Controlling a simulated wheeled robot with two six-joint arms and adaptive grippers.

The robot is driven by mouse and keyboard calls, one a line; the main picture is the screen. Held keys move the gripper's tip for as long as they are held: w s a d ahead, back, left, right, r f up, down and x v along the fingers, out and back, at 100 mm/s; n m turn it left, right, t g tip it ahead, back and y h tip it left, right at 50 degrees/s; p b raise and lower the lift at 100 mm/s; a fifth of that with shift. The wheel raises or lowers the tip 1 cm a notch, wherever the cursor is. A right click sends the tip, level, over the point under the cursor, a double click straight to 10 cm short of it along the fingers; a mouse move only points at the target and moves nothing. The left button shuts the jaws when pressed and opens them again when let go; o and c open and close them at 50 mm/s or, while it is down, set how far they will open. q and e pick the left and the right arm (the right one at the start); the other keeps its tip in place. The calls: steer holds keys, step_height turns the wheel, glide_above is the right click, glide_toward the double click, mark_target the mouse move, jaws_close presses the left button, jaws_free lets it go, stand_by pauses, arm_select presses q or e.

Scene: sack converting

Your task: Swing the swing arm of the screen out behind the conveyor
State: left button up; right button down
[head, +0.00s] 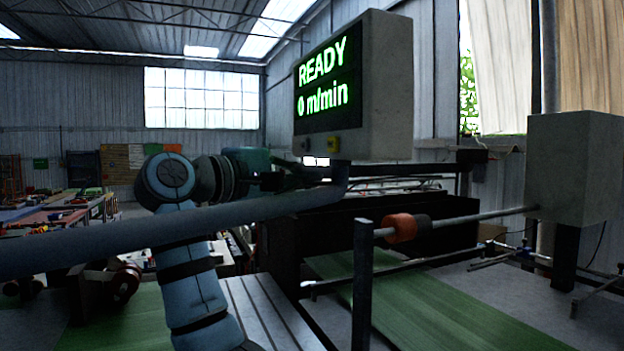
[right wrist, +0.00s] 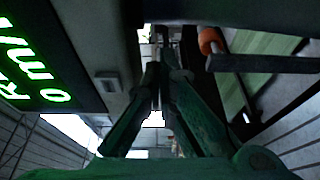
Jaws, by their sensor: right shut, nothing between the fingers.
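The screen (head: 385,95) is a grey box with a lit face reading READY and 0 m/min. It sits on the end of its swing arm (head: 190,222), a thick grey tube that crosses the head view from the left edge and bends up beneath the box. My right gripper (head: 312,174) is just below the screen, beside the tube's bent end; its tips are partly hidden. In the right wrist view its fingers (right wrist: 163,68) are together with nothing between them, and the screen (right wrist: 45,60) is close on the left. I cannot tell whether they touch the tube. My left gripper is out of view.
The conveyor's green belt (head: 425,310) runs at the lower right. An orange roller (head: 400,228) on a rod and a dark upright post (head: 362,285) stand near it. A grey box (head: 570,168) stands at the right. Cluttered tables (head: 75,212) are at the far left.

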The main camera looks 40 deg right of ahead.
steer(key=shift+s, duration=0.75)
steer(key=s+a+m+g+y+b, duration=0.1)
steer(key=s+m+g+b, duration=0.5)
steer(key=s, duration=2.5)
steer(key=shift+s+g+y+b, duration=0.4)
steer(key=shift+g+y+b, duration=0.3)
steer(key=shift+g+b, duration=0.95)
